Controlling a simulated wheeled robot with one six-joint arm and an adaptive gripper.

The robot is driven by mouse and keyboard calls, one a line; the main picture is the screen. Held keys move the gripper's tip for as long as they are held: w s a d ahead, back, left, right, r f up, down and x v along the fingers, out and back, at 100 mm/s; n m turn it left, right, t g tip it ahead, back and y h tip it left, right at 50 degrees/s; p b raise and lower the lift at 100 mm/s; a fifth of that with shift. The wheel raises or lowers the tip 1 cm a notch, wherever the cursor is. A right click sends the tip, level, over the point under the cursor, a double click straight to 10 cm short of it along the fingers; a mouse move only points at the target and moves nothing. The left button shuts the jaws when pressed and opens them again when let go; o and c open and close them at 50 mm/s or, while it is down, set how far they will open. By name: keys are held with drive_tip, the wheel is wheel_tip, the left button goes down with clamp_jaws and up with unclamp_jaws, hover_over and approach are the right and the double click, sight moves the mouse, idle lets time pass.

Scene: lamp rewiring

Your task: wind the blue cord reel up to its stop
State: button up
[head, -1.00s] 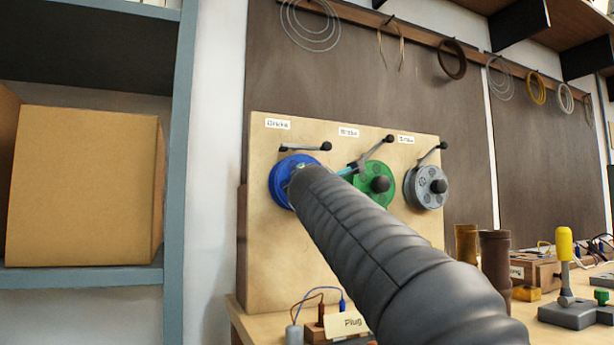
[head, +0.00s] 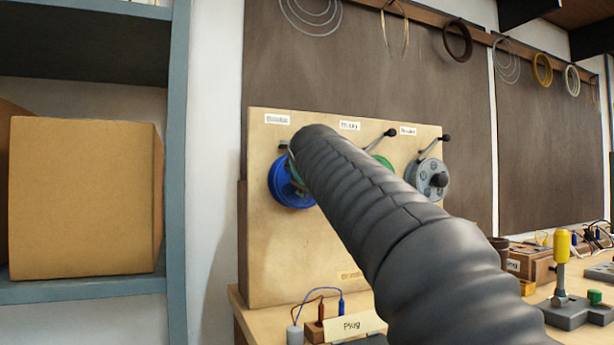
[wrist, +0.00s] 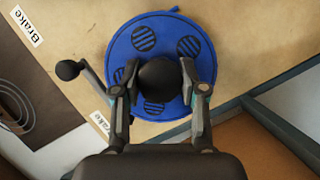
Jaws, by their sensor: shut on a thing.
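The blue cord reel (head: 284,183) is mounted at the left of an upright wooden board, partly covered by my arm in the head view. In the wrist view the blue reel (wrist: 190,105) faces the camera with dark hatched round patches. My gripper (wrist: 157,76) has a finger on each side of the reel's black crank knob (wrist: 163,92) and is shut on it. The head view hides the fingers and knob behind my arm. A black-knobbed brake lever (wrist: 69,69) lies beside the reel in the wrist view.
A green reel (head: 383,161), mostly hidden by my arm, and a grey reel (head: 424,178) with its own knob sit to the right on the board (head: 275,260). A plug block with wires (head: 322,325) stands below. A shelf with a cardboard box (head: 85,200) is at left.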

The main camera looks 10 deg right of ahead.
drive_tip(key=m+g+y, duration=0.1)
drive_tip(key=m, duration=0.2)
drive_tip(key=shift+d+m+y, duration=0.1)
drive_tip(key=shift+m+y, duration=0.2)
drive_tip(key=shift+m+g+y, duration=0.5)
drive_tip(key=shift+m+y, duration=0.6)
drive_tip(key=shift+m, duration=0.6)
drive_tip(key=shift+f, duration=0.1)
drive_tip(key=o, duration=1.2)
drive_tip(key=shift+c, duration=0.2)
drive_tip(key=v, duration=1.2)
